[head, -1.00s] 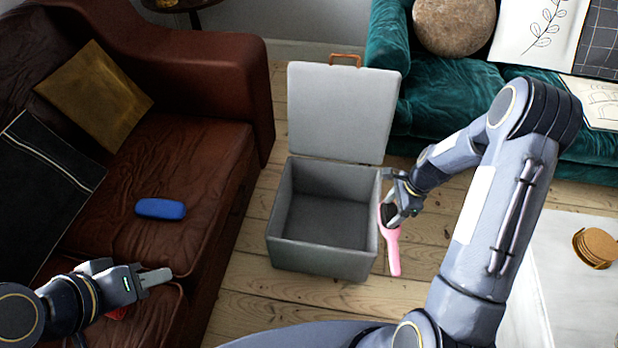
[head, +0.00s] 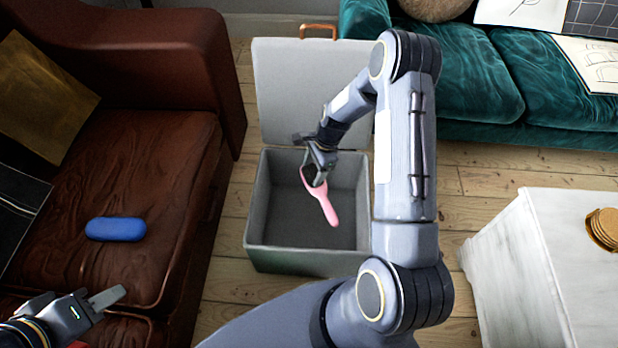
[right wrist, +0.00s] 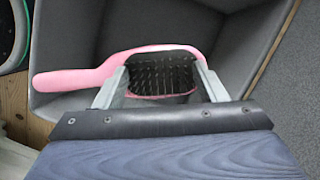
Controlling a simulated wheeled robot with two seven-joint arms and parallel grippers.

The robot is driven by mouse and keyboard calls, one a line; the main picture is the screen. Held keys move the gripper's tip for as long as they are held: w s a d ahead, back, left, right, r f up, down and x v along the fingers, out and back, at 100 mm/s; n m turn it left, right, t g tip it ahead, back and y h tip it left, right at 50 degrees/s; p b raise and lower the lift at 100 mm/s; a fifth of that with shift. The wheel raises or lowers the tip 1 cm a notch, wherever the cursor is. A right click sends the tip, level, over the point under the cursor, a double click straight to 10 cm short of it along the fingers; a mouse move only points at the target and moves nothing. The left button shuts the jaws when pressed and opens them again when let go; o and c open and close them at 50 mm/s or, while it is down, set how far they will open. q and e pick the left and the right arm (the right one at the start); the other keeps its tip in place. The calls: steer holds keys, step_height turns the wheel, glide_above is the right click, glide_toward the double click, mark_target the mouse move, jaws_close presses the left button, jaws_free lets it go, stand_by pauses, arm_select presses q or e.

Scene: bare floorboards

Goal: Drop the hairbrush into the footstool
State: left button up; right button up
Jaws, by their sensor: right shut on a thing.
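The pink hairbrush (head: 325,205) with dark bristles is held by its head in my right gripper (head: 314,172), over the open footstool. In the right wrist view, the hairbrush (right wrist: 75,80) lies between the two fingers of my right gripper (right wrist: 160,85), its handle pointing left. The grey footstool (head: 300,262) stands on the floor with its lid up at the back; its inside looks empty. The footstool's inner walls (right wrist: 232,45) fill much of the right wrist view. My left gripper (head: 105,302) is at the lower left above the brown sofa; its jaw gap is not clear.
A brown leather sofa (head: 150,150) with a blue case (head: 115,229) is to the left. A green velvet sofa (head: 470,75) is at the back right. A white table (head: 540,260) with coasters (head: 603,228) stands at the right.

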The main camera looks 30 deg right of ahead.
steer(key=shift+f+b, duration=1.55)
steer(key=shift+f, duration=0.8)
steer(key=o, duration=1.1)
steer(key=shift+c, duration=0.2)
steer(key=shift+r, duration=0.15)
steer(key=p+v, duration=0.2)
steer(key=v, duration=0.4)
steer(key=shift+r+p, duration=0.15)
steer(key=shift+p, duration=0.2)
steer(key=shift+d+r, duration=0.25)
steer(key=shift+r, duration=0.4)
